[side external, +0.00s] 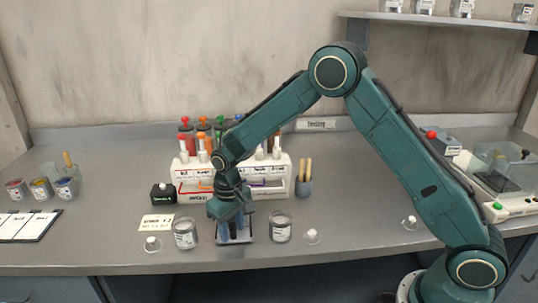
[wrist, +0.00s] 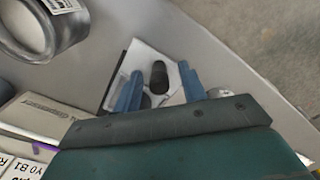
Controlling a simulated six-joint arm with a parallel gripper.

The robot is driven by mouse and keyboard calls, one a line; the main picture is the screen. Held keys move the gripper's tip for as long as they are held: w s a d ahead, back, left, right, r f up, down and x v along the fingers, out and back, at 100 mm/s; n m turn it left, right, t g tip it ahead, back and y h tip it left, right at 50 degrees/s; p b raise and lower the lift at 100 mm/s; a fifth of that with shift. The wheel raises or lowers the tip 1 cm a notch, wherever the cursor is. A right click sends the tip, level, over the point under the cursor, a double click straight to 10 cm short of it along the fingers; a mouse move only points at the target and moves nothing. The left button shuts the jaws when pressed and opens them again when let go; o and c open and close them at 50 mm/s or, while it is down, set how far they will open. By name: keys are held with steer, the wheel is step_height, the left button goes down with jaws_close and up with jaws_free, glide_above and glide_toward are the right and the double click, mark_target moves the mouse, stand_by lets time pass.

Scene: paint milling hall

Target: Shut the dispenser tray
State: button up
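The white dispenser rack (side external: 190,176) stands at the back middle of the bench, with coloured-capped tubes in it. In front of it is what looks like its tray, a pale, dark-edged piece that shows in the wrist view (wrist: 147,56). My gripper (side external: 234,232) is low over this piece near the front of the bench. In the wrist view my gripper (wrist: 157,84) shows two blue fingers apart, with dark rounded shapes, perhaps a knob and its shadow, between them. No contact shows. My gripper hides the piece's link to the rack.
Jars stand close on both sides of my gripper, one left (side external: 184,234) and one right (side external: 280,228). A black block (side external: 163,195) and a label card (side external: 156,223) lie left. A cup of sticks (side external: 303,188) stands right of the rack. The bench's front edge is near.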

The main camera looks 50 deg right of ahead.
stand_by(0.3)
step_height(320, 180, up, 14)
stand_by(0.8)
steer(key=shift+f, duration=0.1)
steer(key=shift+s+a+f, duration=0.1)
steer(key=shift+s, duration=0.05)
jaws_close()
steer(key=s+a+f+n+t+y, duration=0.1)
steer(key=s+a+f+n+t, duration=0.1)
steer(key=s+n+t, duration=0.5)
steer(key=s+f+n, duration=0.1)
steer(key=s+n, duration=0.2)
steer(key=s, duration=0.3)
steer(key=shift+f+n, duration=0.2)
steer(key=shift+n, duration=0.2)
